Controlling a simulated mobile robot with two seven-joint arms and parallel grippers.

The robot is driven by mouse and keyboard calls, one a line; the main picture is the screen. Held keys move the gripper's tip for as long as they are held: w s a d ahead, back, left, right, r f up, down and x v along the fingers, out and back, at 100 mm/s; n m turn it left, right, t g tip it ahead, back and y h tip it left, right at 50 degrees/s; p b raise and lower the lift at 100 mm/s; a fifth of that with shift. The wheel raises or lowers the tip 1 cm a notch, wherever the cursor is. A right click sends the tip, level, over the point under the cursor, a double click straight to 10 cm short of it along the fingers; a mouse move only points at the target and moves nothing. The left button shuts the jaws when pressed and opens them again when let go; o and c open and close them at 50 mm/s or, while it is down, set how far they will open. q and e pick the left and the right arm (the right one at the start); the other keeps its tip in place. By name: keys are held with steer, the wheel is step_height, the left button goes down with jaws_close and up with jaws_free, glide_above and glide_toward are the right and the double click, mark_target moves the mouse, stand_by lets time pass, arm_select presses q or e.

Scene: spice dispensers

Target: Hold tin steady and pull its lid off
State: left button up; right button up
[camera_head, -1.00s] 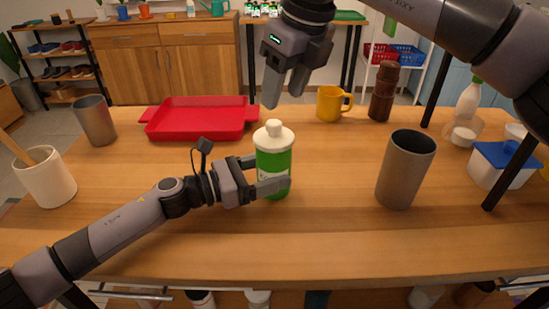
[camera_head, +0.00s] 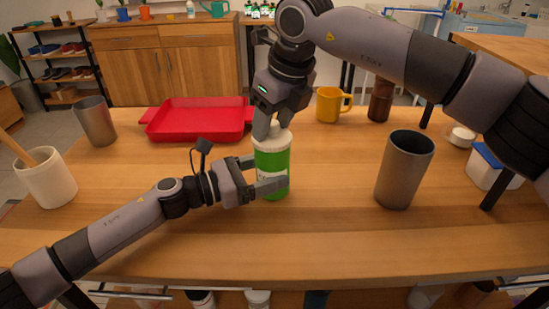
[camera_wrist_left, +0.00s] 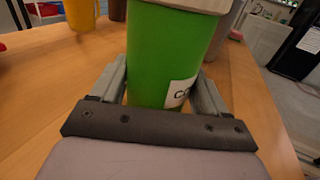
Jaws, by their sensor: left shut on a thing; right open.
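The tin (camera_head: 272,165) is a green cylinder with a white label and a white knobbed lid (camera_head: 271,139). It stands upright on the wooden table, and the lid is on it. My left gripper (camera_head: 272,178) is shut around the tin's body from the left. The left wrist view shows the green tin (camera_wrist_left: 170,55) between the two fingers (camera_wrist_left: 155,85), with part of its label. My right gripper (camera_head: 272,128) points down from above, its fingers at the lid's knob. The fingers partly hide the knob, and I cannot tell whether they touch it.
A red tray (camera_head: 200,118) lies behind the tin to the left. A grey cup (camera_head: 404,170) stands to the right, a yellow mug (camera_head: 329,104) behind. Another grey cup (camera_head: 96,121) and a white crock (camera_head: 47,178) stand at the left. The front of the table is clear.

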mark_target(273, 122)
arm_select(q)
steer(key=shift+s+d+r+g, duration=0.15)
steer(key=shift+s+d+g, duration=0.15)
arm_select(e)
steer(key=shift+f, duration=0.75)
steer(key=c, duration=0.9)
steer(key=shift+a, duration=0.1)
steer(key=shift+c, duration=0.2)
steer(key=shift+r, duration=0.55)
arm_select(q)
steer(key=shift+w+a+f, duration=0.1)
steer(key=shift+w+f, duration=0.05)
steer(key=shift+f, duration=0.05)
arm_select(e)
steer(key=shift+r, duration=0.75)
arm_select(q)
steer(key=shift+w+a+f, duration=0.1)
steer(key=shift+a, duration=0.1)
arm_select(e)
steer(key=shift+r, duration=3.25)
arm_select(q)
steer(key=o, duration=0.9)
arm_select(e)
steer(key=shift+w, duration=0.1)
